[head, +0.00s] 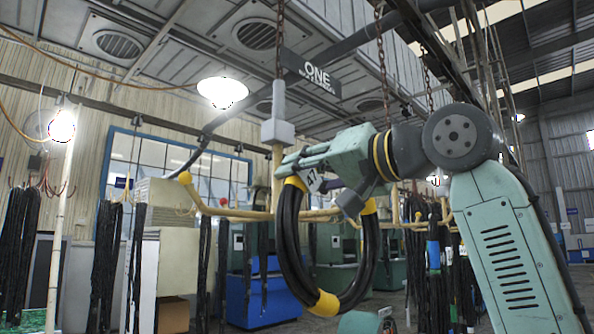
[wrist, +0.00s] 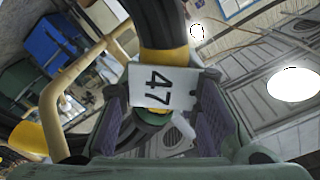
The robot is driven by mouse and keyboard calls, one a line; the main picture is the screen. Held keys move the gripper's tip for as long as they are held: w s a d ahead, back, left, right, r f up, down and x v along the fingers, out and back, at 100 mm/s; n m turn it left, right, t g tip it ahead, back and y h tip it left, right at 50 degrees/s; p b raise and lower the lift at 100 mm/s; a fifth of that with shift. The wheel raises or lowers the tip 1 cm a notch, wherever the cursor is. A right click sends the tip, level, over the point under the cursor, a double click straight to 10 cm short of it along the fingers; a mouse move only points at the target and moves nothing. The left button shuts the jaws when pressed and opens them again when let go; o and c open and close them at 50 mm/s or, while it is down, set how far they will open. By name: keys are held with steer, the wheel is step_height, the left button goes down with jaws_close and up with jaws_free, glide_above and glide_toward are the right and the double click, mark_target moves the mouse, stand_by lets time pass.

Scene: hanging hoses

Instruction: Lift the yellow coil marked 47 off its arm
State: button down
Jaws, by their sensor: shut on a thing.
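The coil marked 47 (head: 288,240) is a black hose loop with yellow bands, hanging upright in the head view. Its white tag reading 47 (wrist: 155,85) lies between the fingers in the wrist view. My gripper (head: 290,170) is shut on the top of the coil, at a yellow band. In the wrist view my gripper (wrist: 160,105) has a finger on each side of the hose. A tan hanger arm (head: 235,213) with a yellow ball tip (head: 185,177) passes behind the coil. I cannot tell whether the coil touches it.
The hanger hangs on a chain (head: 280,40) with a grey block (head: 278,132), under a ONE sign (head: 311,75). More black hoses (head: 105,250) hang at the left, and others (head: 435,265) at the right. A blue cabinet (head: 240,295) stands behind the coil.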

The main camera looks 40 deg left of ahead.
steer(key=d, duration=1.5)
steer(key=shift+s, duration=0.45)
stand_by(0.4)
stand_by(0.4)
